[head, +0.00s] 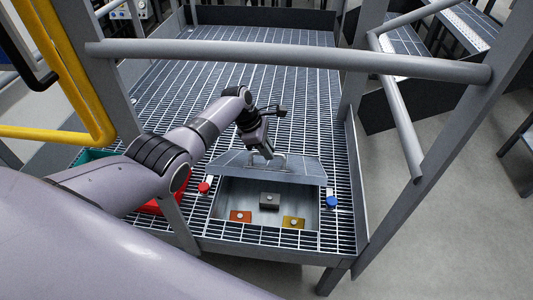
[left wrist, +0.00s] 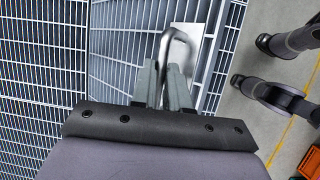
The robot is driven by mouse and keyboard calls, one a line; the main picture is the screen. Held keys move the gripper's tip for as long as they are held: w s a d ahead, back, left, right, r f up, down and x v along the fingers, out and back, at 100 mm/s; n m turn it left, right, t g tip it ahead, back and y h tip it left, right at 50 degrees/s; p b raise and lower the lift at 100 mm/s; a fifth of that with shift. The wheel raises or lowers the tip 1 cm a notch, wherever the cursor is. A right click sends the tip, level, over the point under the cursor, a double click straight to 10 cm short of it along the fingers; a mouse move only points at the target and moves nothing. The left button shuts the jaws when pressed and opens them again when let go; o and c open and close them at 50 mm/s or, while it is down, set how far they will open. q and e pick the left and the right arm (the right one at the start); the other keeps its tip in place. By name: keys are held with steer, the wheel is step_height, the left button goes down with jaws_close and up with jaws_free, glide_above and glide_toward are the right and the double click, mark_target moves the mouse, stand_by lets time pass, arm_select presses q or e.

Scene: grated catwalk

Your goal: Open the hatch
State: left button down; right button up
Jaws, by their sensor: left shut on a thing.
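The hatch lid (head: 305,172) is a grey metal plate in the catwalk floor, tilted up at the far side of a rectangular opening. Its bent metal handle (head: 284,160) also shows in the left wrist view (left wrist: 178,42). My left gripper (head: 267,152) is shut on the handle; its fingers (left wrist: 164,85) close around the bar in the left wrist view. My right gripper is not in view.
A grey guard rail (head: 290,57) crosses in front at the top. A red knob (head: 203,188) and a blue knob (head: 332,202) sit either side of the opening. Grating beyond the lid is clear.

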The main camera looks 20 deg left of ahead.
arm_select(q)
steer(key=shift+w+a+f, duration=0.1)
steer(key=shift+a+f, duration=0.1)
steer(key=shift+a, duration=0.05)
steer(key=c, duration=1.5)
jaws_free()
steer(key=o, duration=0.4)
steer(key=shift+w+f, duration=0.15)
steer(key=shift+f, duration=0.05)
steer(key=shift+w, duration=0.1)
steer(key=shift+r, duration=0.15)
steer(key=shift+d, duration=0.1)
